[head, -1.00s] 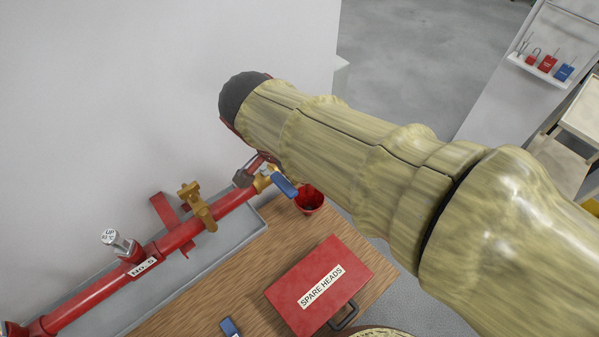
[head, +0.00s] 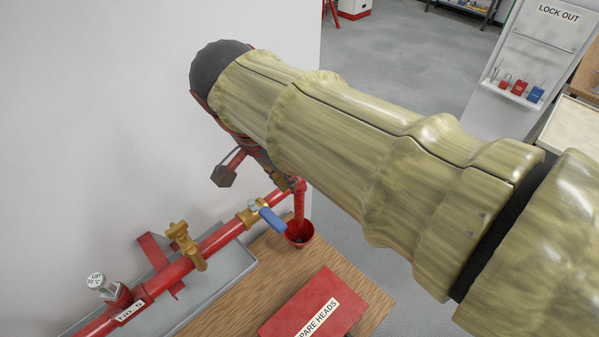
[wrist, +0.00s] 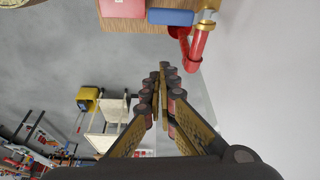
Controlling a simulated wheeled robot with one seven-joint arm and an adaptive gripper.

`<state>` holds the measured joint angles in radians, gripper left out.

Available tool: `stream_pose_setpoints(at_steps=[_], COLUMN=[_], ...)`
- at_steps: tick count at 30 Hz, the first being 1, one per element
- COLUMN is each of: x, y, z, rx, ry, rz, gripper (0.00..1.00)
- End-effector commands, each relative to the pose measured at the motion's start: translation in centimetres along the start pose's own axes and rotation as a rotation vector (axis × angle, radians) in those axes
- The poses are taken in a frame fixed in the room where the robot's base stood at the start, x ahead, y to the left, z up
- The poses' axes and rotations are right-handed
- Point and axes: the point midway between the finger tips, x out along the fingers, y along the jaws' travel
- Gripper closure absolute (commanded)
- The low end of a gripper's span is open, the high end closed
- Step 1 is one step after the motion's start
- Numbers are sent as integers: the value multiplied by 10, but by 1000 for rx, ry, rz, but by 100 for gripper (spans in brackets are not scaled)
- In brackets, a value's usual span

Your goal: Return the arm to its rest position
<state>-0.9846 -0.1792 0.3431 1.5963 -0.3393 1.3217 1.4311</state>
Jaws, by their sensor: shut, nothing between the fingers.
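My gripper (wrist: 167,78) is shut and empty, its fingers meeting in the middle of the wrist view. In the head view its dark fingertip (head: 224,174) shows below the end of my arm, by the wall and above the red pipe (head: 228,234), apart from it. The rest of the gripper is mostly hidden behind my arm. The pipe carries a brass valve with a blue lever (head: 271,219) and another brass valve (head: 187,245).
A red cup (head: 299,233) stands under the pipe's end on the wooden table (head: 262,262). A red SPARE HEADS box (head: 312,305) sits at the table's front. A lock-out board (head: 535,50) stands at right. Grey floor (head: 400,45) is open behind.

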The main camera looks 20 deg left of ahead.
Motion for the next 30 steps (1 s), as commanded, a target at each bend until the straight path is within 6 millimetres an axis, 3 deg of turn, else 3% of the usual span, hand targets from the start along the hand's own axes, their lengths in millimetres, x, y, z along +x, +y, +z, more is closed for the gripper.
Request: stream_pose_setpoints(at_steps=[10,13,17,19,23,30], x=[-2,-2,20,28,52,100], y=[-1,-8,-6,3,38,121], z=[0,1,22,33,34,19], rx=[-58,-185,-443,-578,-748,-861], ry=[0,-2,-36,-53,-72,-54], rz=[-3,-29,-52,-78,-131,-213], gripper=[100,100,100,100,100,100])
